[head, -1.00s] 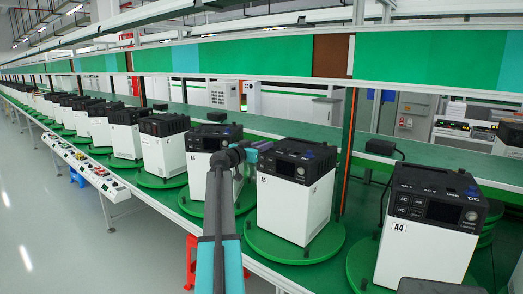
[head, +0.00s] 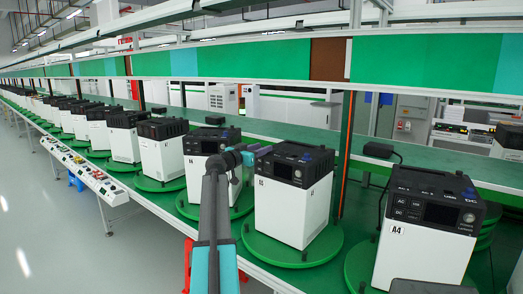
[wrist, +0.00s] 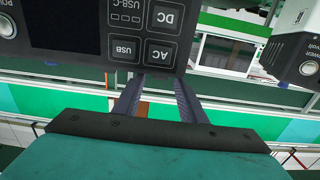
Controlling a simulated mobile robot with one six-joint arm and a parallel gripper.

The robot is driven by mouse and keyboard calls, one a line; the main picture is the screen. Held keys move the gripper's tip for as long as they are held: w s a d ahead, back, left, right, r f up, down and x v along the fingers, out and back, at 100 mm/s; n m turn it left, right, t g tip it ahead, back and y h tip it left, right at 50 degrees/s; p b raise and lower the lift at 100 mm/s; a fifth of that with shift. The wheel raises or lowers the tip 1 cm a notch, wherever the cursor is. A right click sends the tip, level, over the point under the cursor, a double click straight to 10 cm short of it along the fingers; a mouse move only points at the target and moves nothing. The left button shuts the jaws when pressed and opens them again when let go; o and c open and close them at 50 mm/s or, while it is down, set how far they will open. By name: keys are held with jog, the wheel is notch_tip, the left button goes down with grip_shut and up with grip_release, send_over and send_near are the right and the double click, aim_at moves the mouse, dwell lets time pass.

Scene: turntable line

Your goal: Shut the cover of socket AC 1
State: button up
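The nearest unit to my gripper is a white power station with a black top (head: 296,165) on a green turntable (head: 293,252). My gripper (head: 252,154) is at the upper left edge of this unit in the head view. In the wrist view a black panel (wrist: 120,32) appears upside down, with DC, AC and USB buttons and a dark screen. My two dark fingers (wrist: 158,82) stand apart, with background showing between them. Their tips meet or pass behind the panel's edge, so contact is unclear. I cannot make out socket AC 1 or its cover in either view.
Another unit, labelled A4 (head: 428,228), stands to the right on its own turntable. Several more units line the green bench to the left. An orange-edged post (head: 345,155) rises behind.

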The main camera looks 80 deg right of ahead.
jog(key=b+v, duration=0.3)
jog(key=v, duration=1)
jog(key=shift+a, duration=0.15)
jog(key=shift+w, duration=0.15)
